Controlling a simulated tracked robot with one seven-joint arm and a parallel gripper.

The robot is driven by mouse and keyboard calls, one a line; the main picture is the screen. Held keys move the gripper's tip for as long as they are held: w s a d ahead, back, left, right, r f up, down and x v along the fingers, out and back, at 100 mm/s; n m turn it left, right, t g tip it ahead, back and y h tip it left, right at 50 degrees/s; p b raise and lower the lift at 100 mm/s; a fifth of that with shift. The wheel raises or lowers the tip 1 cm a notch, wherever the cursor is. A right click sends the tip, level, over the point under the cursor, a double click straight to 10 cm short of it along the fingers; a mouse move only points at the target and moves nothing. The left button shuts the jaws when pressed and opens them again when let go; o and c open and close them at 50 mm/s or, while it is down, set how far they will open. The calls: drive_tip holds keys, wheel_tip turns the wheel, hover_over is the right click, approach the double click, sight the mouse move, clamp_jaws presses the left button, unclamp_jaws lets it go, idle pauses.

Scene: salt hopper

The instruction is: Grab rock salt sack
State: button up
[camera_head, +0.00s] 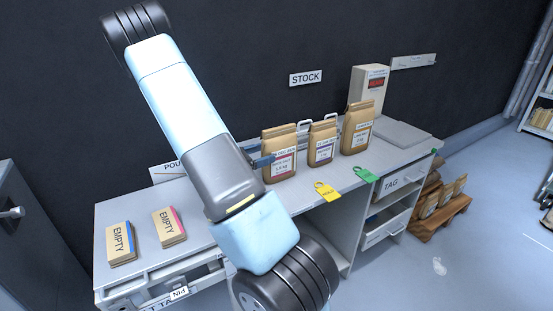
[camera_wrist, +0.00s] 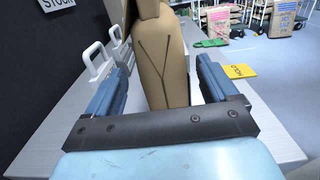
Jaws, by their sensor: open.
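Three brown paper sacks with white labels stand upright in a row on the grey bench. The left sack (camera_head: 280,160) has a pink-edged label whose small text I cannot read surely. The middle sack (camera_head: 322,145) and the right sack (camera_head: 357,130) stand beyond it. I cannot tell by label which one is rock salt. My gripper (camera_wrist: 162,80) is open, with its blue fingers on either side of a brown sack (camera_wrist: 160,55) in the wrist view. In the head view my gripper (camera_head: 262,160) is at the left sack, partly hidden by my arm.
Two EMPTY packets (camera_head: 121,243) (camera_head: 170,227) lie on the bench's left part. A yellow HOLD tag (camera_head: 327,192) and a green tag (camera_head: 366,174) lie at the front edge. White handled items (camera_wrist: 95,62) stand by the wall. A white device (camera_head: 369,85) stands behind the sacks.

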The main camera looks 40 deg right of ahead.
sight(273, 150)
drive_tip(key=x, duration=0.5)
drive_tip(key=shift+f, duration=0.1)
drive_tip(key=shift+a, duration=0.1)
clamp_jaws()
idle(0.6)
drive_tip(key=shift+w, duration=0.1)
